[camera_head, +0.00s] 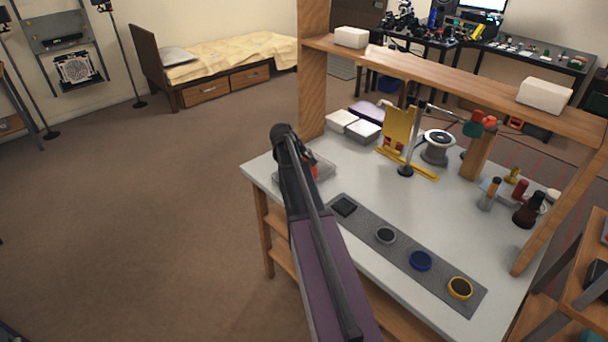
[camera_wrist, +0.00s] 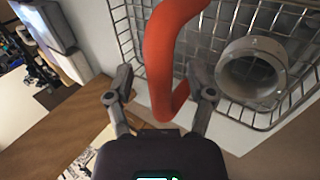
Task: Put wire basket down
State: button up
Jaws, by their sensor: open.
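The wire basket (camera_head: 325,172) is at the left end of the white-topped workbench (camera_head: 262,172), partly hidden behind my arm. It also shows in the wrist view (camera_wrist: 226,28), with its orange handle (camera_wrist: 172,45) arching close to the camera. A grey ring-shaped part (camera_wrist: 252,72) lies inside the basket. My gripper (camera_wrist: 165,92) is open, with its two fingers apart on either side of the handle. I cannot tell whether a finger touches it. The basket appears to be on the bench top, but its underside is hidden.
A grey mat (camera_head: 402,252) with a black square and several rings lies along the front. White bins (camera_head: 362,131), a yellow stand (camera_head: 397,129) and a wire spool (camera_head: 437,148) stand behind. A wooden shelf (camera_head: 450,88) spans above. Bare bench top lies between the mat and the stand.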

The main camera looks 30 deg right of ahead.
grip_shut()
jog(key=shift+r, duration=0.2)
jog(key=shift+r+p, duration=1.6)
jog(key=shift+p, duration=0.2)
jog(key=s+a, duration=0.3)
jog(key=s, duration=0.4)
jog(key=s+a+r+p, duration=0.1)
jog(key=s+a, duration=0.3)
jog(key=s, duration=0.3)
jog(key=shift+r, duration=0.2)
jog(key=shift+s+a, duration=0.1)
